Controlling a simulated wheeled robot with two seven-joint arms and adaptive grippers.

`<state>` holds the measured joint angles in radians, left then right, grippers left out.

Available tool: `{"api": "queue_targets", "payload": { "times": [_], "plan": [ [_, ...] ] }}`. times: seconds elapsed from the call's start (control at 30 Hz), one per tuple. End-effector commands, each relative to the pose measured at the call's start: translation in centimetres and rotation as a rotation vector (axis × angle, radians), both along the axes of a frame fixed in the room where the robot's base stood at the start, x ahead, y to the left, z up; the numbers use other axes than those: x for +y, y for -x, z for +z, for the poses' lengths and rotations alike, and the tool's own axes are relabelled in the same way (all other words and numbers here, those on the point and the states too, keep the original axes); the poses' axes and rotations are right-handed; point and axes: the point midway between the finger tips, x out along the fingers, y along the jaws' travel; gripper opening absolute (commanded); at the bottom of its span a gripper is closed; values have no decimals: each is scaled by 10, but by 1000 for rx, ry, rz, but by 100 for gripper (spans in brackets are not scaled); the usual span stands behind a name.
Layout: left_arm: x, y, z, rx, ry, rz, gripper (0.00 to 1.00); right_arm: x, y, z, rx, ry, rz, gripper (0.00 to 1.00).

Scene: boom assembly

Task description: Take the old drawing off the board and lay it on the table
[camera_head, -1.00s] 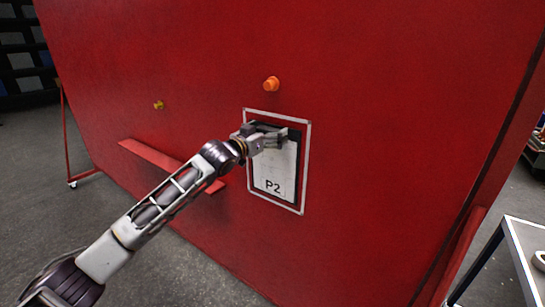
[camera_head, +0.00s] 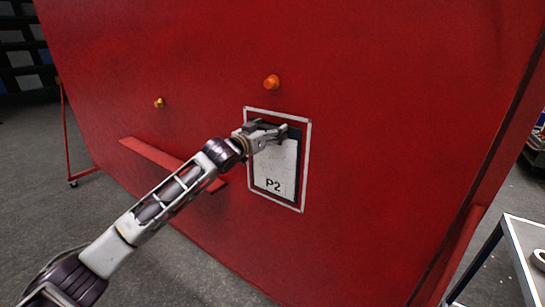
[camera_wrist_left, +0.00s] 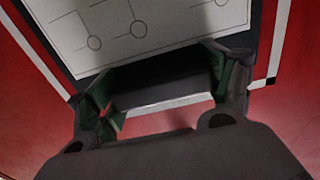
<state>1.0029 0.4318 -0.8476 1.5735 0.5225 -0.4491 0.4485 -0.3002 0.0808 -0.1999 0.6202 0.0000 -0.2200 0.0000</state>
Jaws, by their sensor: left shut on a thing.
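The old drawing, a white sheet marked P2 (camera_head: 275,172), is on the red board (camera_head: 400,110) inside a white-outlined frame (camera_head: 306,165). My left gripper (camera_head: 282,134) is at the top of the sheet, shut on its upper edge. In the left wrist view the sheet (camera_wrist_left: 150,25) shows lines and small circles, and the gripper fingers (camera_wrist_left: 168,90) sit on either side of a dark strip at its edge. The sheet still looks upright and flat within the outline. My right gripper is in no view.
An orange knob (camera_head: 271,82) and a small yellow knob (camera_head: 159,103) stick out of the board. A red ledge (camera_head: 150,155) juts out at the lower left. A table (camera_head: 520,245) with a white roll on it stands at the lower right.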

Motion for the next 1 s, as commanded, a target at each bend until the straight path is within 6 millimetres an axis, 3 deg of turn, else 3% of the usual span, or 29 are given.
{"api": "queue_targets", "payload": {
  "times": [0.63,1.0],
  "plan": [
    [3,4,11,-7,1,0,47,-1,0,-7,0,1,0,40],
    [2,3,53,-5,2,0,47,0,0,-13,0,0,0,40]
  ]
}}
